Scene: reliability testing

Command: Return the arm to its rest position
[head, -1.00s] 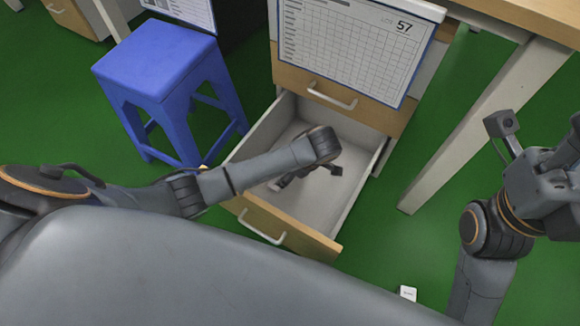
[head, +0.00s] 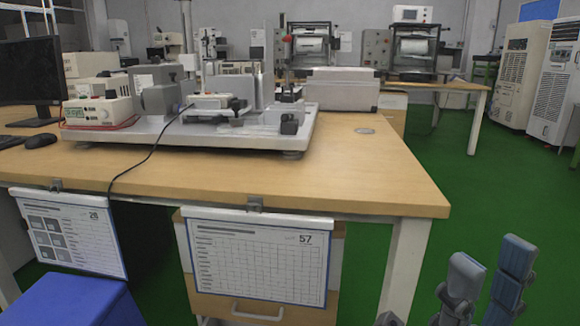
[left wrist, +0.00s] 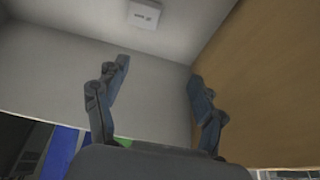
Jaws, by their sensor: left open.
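My left gripper (left wrist: 155,105) shows in the left wrist view, its two grey fingers spread with nothing between them. The left arm is outside the head view. My right gripper (head: 488,262) stands upright at the lower right of the head view, fingers apart and empty.
A wooden desk (head: 390,185) carries a test rig (head: 185,135) and a silver case (head: 340,90). Form sheets (head: 257,262) hang from its front edge. A blue stool (head: 70,302) is at the lower left. Green floor (head: 445,160) is open at right.

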